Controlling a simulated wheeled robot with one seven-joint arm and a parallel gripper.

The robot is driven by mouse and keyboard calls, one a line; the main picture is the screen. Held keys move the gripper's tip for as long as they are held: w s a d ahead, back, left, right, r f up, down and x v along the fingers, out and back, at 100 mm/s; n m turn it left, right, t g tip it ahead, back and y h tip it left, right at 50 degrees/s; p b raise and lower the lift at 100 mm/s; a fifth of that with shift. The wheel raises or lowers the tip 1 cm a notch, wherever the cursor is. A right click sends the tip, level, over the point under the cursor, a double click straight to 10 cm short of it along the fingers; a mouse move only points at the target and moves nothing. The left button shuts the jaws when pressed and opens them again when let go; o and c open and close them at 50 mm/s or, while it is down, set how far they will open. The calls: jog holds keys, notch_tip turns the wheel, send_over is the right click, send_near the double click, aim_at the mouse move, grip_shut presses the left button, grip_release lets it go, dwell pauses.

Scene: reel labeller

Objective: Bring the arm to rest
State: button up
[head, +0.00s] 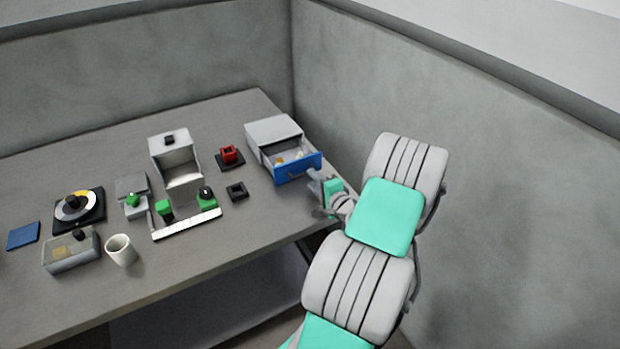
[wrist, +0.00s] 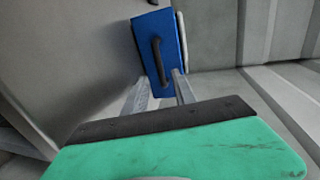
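My gripper (head: 316,178) is at the right end of the table, just in front of the blue-fronted drawer (head: 297,168). In the wrist view my gripper (wrist: 163,76) shows two grey fingers spread apart with nothing between them. The dark handle (wrist: 158,60) on the blue drawer front (wrist: 172,35) lies just beyond the fingertips. I cannot tell whether a finger touches it. My arm reaches in from the lower right, bent, along the table's right edge. The drawer stands partly pulled out of its white cabinet (head: 272,130), with small pale and yellowish items inside.
The grey table (head: 120,290) carries a red block on a dark base (head: 229,155), a white box-shaped machine (head: 172,147), green-and-black parts (head: 206,199), a reel (head: 75,206), a clear box (head: 70,254), a white mug (head: 121,250) and a blue pad (head: 23,236). Grey walls (head: 500,170) stand behind and right.

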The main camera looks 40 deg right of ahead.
jog(key=v, duration=0.4)
jog(key=shift+s+a+r, duration=0.1)
jog(key=shift+s, duration=0.1)
